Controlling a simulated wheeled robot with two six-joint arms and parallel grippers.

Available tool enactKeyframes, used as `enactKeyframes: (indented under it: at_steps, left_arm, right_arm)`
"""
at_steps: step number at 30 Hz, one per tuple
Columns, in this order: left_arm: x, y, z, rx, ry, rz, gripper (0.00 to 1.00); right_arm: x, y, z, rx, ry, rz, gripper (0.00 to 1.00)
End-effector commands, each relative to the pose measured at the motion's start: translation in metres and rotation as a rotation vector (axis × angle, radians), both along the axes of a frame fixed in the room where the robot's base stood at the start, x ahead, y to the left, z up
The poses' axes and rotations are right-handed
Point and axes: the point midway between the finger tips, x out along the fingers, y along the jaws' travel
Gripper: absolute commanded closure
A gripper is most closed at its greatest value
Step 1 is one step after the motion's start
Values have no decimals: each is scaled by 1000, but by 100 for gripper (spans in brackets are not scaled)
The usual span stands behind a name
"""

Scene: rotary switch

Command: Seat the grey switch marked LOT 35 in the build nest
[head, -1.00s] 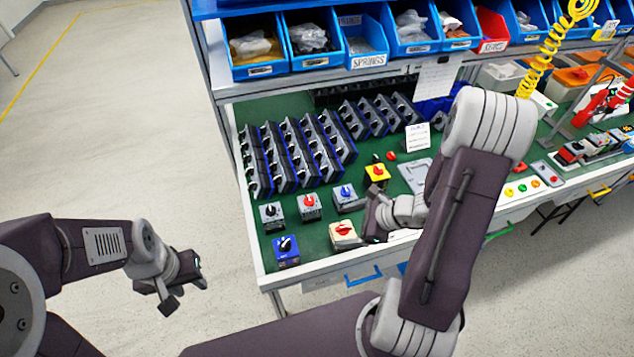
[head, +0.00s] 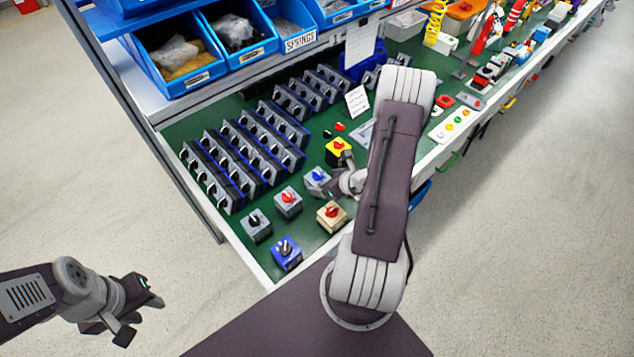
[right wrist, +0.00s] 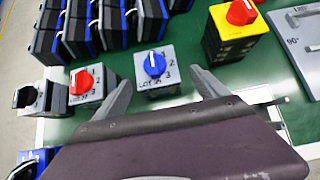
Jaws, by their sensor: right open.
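Three grey switches stand in a row on the green bench: one with a black knob (head: 256,226), one with a red knob (head: 289,203) and one with a blue knob (head: 316,182). Their LOT labels are too small to read surely. In the right wrist view, the blue-knob switch (right wrist: 155,70) stands ahead, between the lines of my open, empty right gripper's fingers (right wrist: 160,92). That gripper (head: 338,188) is beside this switch in the head view. A grey plate marked 90° (right wrist: 300,45), possibly the build nest, is partly cut off. My left gripper (head: 142,315) is open and empty, off the bench.
A yellow switch (head: 338,152), a beige switch (head: 331,217) and a blue switch (head: 286,254) stand close by. Racks of several dark switches (head: 240,160) fill the bench's back left. Blue bins (head: 170,55) sit on the shelf above. My right arm hides part of the bench.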

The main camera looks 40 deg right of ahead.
Motion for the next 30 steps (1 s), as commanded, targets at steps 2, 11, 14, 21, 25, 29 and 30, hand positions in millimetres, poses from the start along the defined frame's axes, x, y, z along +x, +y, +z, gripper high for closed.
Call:
enactKeyframes:
  at_steps: [2,11,14,21,25,29,30]
  left_arm:
    - [0,0,2,0,0,0,64]
    - [0,0,8,0,0,0,64]
    - [0,0,7,0,0,0,64]
    - [0,0,7,0,0,0,64]
    - [0,0,7,0,0,0,64]
    - [0,0,7,0,0,0,64]
    - [0,0,7,0,0,0,64]
  right_arm:
    - [3,1,-3,1,1,1,16]
    - [34,4,-37,0,1,3,16]
    - [35,3,-38,-1,0,1,16]
    - [35,3,-38,0,0,0,50]
    - [35,3,-38,0,0,1,86]
    - [35,3,-38,-1,0,1,93]
    - [35,3,-38,-1,0,1,93]
